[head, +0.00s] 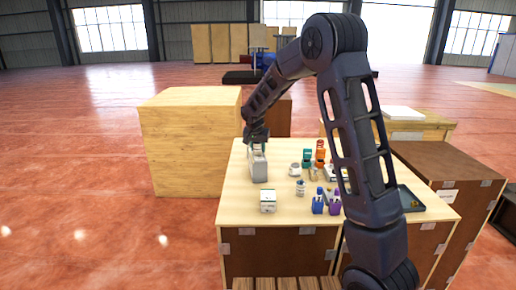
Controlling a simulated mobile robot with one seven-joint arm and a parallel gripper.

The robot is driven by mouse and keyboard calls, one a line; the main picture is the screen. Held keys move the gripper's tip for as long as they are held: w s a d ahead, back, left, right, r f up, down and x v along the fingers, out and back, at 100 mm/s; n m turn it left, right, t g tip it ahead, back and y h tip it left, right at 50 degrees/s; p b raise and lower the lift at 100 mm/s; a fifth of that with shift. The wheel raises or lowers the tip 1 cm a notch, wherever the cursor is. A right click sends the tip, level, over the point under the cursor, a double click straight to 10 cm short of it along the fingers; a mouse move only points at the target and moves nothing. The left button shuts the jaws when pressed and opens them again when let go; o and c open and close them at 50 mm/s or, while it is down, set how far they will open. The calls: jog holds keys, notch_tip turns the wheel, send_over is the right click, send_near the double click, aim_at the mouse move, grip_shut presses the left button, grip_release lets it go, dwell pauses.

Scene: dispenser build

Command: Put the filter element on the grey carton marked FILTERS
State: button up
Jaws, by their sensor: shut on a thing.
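My gripper (257,144) is at the left rear of the pale wooden table, small and dark in the head view. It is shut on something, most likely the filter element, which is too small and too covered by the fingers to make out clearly. A grey upright carton (259,168) stands directly below my gripper in the picture. Its marking cannot be read from here. I cannot tell whether the held thing touches the carton's top or is just above it.
A small white-and-green box (268,201) stands at the table's (240,205) front left. Several small bottles and parts, including purple bottles (335,202), crowd the middle. A dark tray (409,198) lies at the right. A large wooden crate (190,145) stands left of the table. My arm hides part of the table's right side.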

jog(key=shift+f, duration=0.15)
jog(key=o, duration=1)
jog(key=v, duration=1.2)
jog(key=shift+s, duration=0.1)
jog(key=s+d+r+n, duration=0.1)
jog(key=s+d+r, duration=0.3)
jog(key=s+d, duration=0.5)
jog(key=s+d+r, duration=0.3)
jog(key=s+d, duration=0.4)
jog(key=d, duration=0.4)
jog(key=s+d+f, duration=0.1)
jog(key=s+d, duration=0.2)
jog(key=s, duration=0.4)
jog(key=s+d+f+n, duration=0.1)
jog(key=s+d, duration=0.2)
jog(key=s, duration=0.4)
jog(key=s+d+f+n+y, duration=0.1)
jog(key=s+d+f, duration=0.1)
jog(key=s, duration=0.5)
jog(key=shift+s+d, duration=0.15)
jog(key=shift+d, duration=0.35)
